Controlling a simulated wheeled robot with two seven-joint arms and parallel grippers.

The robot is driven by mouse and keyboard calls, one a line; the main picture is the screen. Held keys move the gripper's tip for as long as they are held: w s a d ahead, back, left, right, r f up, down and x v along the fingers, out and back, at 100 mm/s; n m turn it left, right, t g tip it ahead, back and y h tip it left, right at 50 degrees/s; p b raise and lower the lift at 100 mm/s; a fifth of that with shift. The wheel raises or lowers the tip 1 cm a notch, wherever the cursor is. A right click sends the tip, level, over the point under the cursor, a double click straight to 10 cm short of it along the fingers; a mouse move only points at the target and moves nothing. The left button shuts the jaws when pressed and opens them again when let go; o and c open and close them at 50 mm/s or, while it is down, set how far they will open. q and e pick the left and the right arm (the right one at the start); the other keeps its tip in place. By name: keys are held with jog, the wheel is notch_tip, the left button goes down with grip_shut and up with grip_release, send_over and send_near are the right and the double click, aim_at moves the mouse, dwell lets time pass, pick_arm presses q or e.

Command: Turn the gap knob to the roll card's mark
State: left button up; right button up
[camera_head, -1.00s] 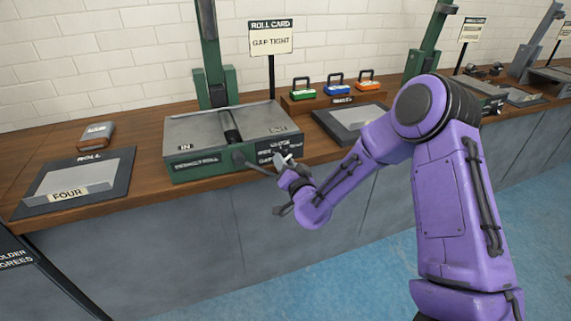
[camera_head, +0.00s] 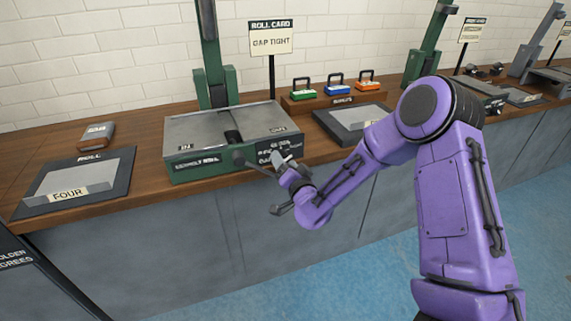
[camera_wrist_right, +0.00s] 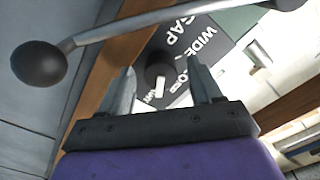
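The roll card (camera_head: 270,40) reads GAP TIGHT and stands on a post behind the green roll machine (camera_head: 200,170). The gap knob (camera_wrist_right: 157,66) is dark and round with a white pointer mark (camera_wrist_right: 159,88), in front of a dark plate lettered GAP and WIDE (camera_wrist_right: 190,38). My right gripper (camera_wrist_right: 162,75) is open, with the knob between its fingers in the wrist view; I cannot tell if they touch it. In the head view my right gripper (camera_head: 281,158) is at the machine's front right and hides the knob. My left gripper is not in view.
A roll tray (camera_head: 115,185) marked FOUR lies left. Coloured padlock-shaped weights (camera_head: 337,88) stand behind right.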

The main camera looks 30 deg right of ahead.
jog(key=b+v, duration=0.1)
jog(key=v, duration=0.9)
jog(key=shift+s, duration=0.3)
jog(key=s+a+f+n+g+y+p, duration=0.1)
jog(key=s+f+g, duration=0.3)
jog(key=f, duration=0.4)
jog(key=s+a+f+n+g+p, duration=0.15)
jog(key=s+f+g, duration=0.25)
jog(key=f, duration=0.4)
jog(key=s+f+n+g+p, duration=0.1)
jog(key=s+f+g, duration=0.2)
jog(key=s, duration=0.7)
jog(key=s+a+f+n+g+p, duration=0.1)
jog(key=s+f+g, duration=0.2)
jog(key=s+f, duration=0.4)
jog(key=s, duration=0.2)
jog(key=shift+s+a+p, duration=0.25)
jog(key=shift+s+p, duration=0.1)
